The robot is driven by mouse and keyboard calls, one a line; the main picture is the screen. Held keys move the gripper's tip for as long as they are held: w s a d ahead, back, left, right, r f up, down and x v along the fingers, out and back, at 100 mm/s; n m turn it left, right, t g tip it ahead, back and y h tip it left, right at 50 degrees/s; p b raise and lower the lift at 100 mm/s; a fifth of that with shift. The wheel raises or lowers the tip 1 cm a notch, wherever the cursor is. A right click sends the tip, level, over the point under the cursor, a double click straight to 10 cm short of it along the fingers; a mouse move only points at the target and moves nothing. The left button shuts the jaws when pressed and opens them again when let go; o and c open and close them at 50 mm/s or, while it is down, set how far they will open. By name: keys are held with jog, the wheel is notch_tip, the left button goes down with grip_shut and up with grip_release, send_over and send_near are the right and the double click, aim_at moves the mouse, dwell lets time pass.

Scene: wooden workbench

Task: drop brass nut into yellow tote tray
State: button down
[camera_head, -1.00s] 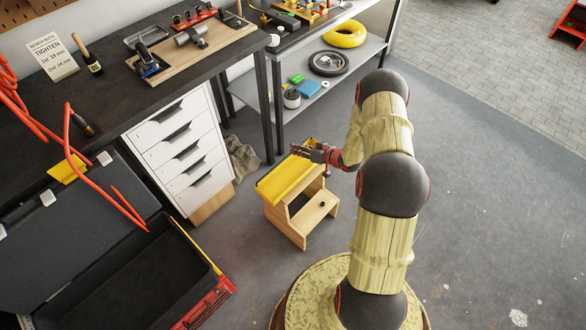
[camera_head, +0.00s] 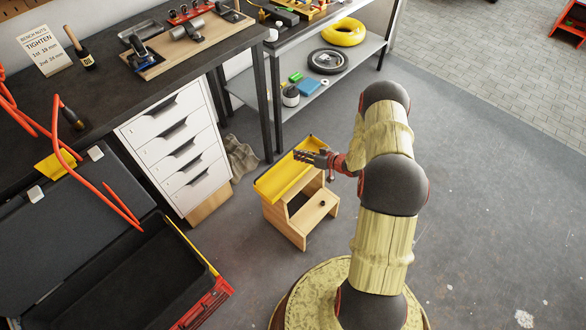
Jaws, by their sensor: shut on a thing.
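The yellow tote tray (camera_head: 274,186) rests on top of a small wooden step stool. My gripper (camera_head: 298,155) is over the far end of the tray, above its right side, with its fingers pointing left. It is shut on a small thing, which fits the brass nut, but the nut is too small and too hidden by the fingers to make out. The height of the fingers above the tray is hard to tell.
The wooden step stool (camera_head: 296,228) has a small dark spot on its lower step. A white drawer unit (camera_head: 177,150) and a shelf rack (camera_head: 262,110) stand behind it. An open black case (camera_head: 120,275) lies at lower left. The floor at right is clear.

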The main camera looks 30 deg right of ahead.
jog(key=c, duration=1.6)
grip_release()
jog(key=v, duration=1.2)
